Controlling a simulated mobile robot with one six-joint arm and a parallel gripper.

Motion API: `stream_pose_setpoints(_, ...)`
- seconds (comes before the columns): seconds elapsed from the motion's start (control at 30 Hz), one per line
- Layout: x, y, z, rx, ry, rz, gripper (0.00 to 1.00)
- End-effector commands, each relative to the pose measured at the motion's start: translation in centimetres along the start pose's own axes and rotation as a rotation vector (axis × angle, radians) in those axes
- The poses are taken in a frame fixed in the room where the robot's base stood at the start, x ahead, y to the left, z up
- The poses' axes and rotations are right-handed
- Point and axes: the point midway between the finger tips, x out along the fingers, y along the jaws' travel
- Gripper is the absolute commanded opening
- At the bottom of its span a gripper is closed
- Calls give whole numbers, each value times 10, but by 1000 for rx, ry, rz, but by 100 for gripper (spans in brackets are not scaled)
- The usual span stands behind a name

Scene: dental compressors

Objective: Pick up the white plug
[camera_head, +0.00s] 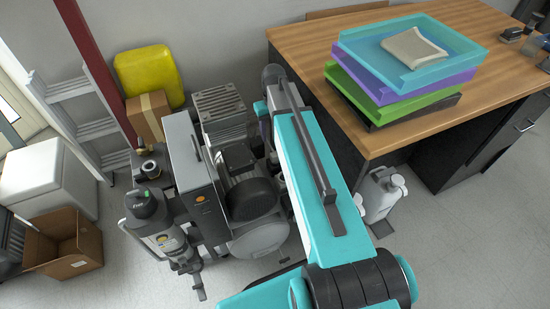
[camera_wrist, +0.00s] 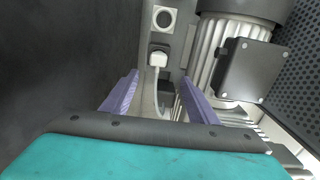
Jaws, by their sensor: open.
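The white plug (camera_wrist: 157,60) shows in the wrist view, just above the picture's middle. It sits at a dark socket on a grey panel (camera_wrist: 181,47), and a pale cable appears to run down from it. My gripper (camera_wrist: 159,77) has two purple fingers, spread apart with the plug's line between them. The plug lies ahead of the fingertips, and neither finger visibly touches it. In the head view I cannot make out the plug; my arm and the compressor cover that area.
A ribbed motor with a dark box (camera_wrist: 252,70) stands close on the right, and a dark wall (camera_wrist: 60,60) on the left. The head view shows a wooden desk (camera_head: 310,55) beside the compressor (camera_head: 197,170).

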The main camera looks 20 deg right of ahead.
Motion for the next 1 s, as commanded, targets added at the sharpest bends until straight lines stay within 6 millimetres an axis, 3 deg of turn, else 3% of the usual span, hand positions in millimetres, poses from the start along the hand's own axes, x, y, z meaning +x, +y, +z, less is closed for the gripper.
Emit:
stream_pose_setpoints(0.27, 18, 3, 0, 4, -1, 0, 54)
stream_pose_setpoints(0.7, 72, 4, 1, 5, -2, 0, 54)
stream_pose_setpoints(1.0, 86, 4, 1, 6, 0, 0, 54)
